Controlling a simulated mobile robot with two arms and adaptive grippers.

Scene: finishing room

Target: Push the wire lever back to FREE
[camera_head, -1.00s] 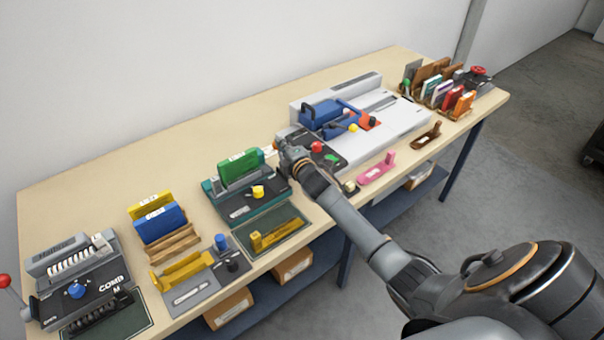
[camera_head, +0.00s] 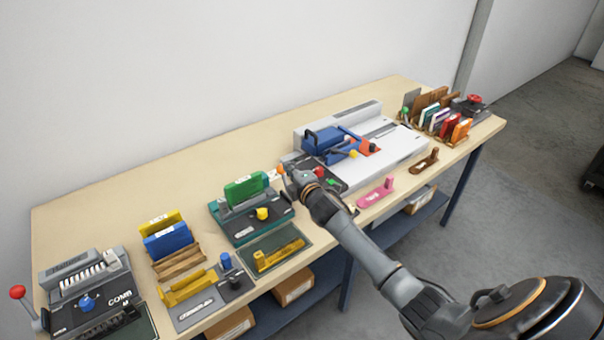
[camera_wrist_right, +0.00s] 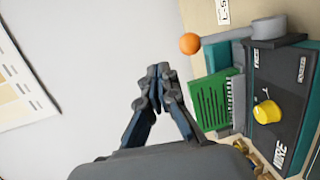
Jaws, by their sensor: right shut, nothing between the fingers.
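The wire machine (camera_head: 250,225) is a teal and dark grey unit with a green block (camera_head: 245,188) and a yellow knob (camera_head: 262,214). The right wrist view shows its dark panel (camera_wrist_right: 285,95), marked WIRE. There its grey lever (camera_wrist_right: 228,37) ends in an orange ball (camera_wrist_right: 190,43). In the head view the orange ball (camera_head: 280,170) shows small beside my right gripper (camera_head: 290,168). My right gripper (camera_wrist_right: 158,72) is shut and empty, with a gap between its tips and the ball in the wrist view. The lever's setting cannot be read. My left gripper is out of view.
A grey comb machine (camera_head: 88,285) with a red-balled lever (camera_head: 17,292) stands at the left. A white machine with a blue unit (camera_head: 322,139) stands right of my gripper. Book racks and small tools line the bench (camera_head: 120,190). The back strip of the bench is clear.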

